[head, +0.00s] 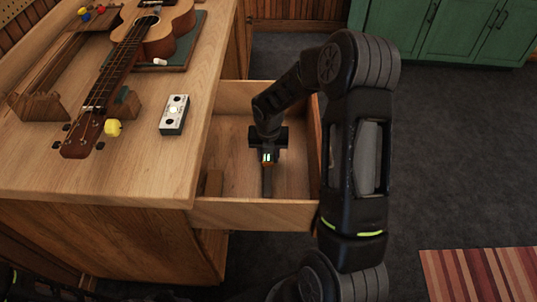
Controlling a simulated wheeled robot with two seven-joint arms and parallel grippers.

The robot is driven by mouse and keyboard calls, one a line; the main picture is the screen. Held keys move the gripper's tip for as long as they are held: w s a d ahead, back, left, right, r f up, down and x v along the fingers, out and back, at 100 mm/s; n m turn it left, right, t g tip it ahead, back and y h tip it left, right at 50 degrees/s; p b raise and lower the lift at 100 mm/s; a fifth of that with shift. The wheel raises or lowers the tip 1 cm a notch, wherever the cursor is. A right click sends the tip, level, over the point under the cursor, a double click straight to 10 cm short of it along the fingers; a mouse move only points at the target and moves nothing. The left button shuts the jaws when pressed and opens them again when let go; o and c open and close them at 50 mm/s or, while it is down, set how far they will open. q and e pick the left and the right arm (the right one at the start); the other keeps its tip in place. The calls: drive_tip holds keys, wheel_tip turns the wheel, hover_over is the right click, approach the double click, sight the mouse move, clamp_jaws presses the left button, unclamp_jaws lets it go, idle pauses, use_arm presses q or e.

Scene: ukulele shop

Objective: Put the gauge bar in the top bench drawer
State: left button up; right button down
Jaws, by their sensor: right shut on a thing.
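The top bench drawer (252,213) is pulled out from the right side of the wooden bench. My right gripper (267,160) reaches down inside the drawer, between its walls, and is shut. A narrow dark piece, seemingly the gauge bar (267,183), shows at its fingertips, over the drawer floor. Fingers and bar are both dark and hard to tell apart. I cannot tell whether the bar touches the floor. My left gripper is out of view.
A ukulele (130,60) lies on the bench top with a wooden cradle (38,107), a yellow knob-like piece (113,127) and a small white-topped box (174,115). A wooden piece (213,183) sits at the drawer's left. Green cabinets (455,30) stand behind; a striped rug (480,275) lies right.

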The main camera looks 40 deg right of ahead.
idle(0.7)
drive_tip(key=c, duration=0.9)
unclamp_jaws()
drive_tip(key=shift+o, duration=1.2)
drive_tip(key=shift+r, duration=0.1)
drive_tip(key=shift+r+p, duration=3.3)
drive_tip(key=shift+r, duration=0.2)
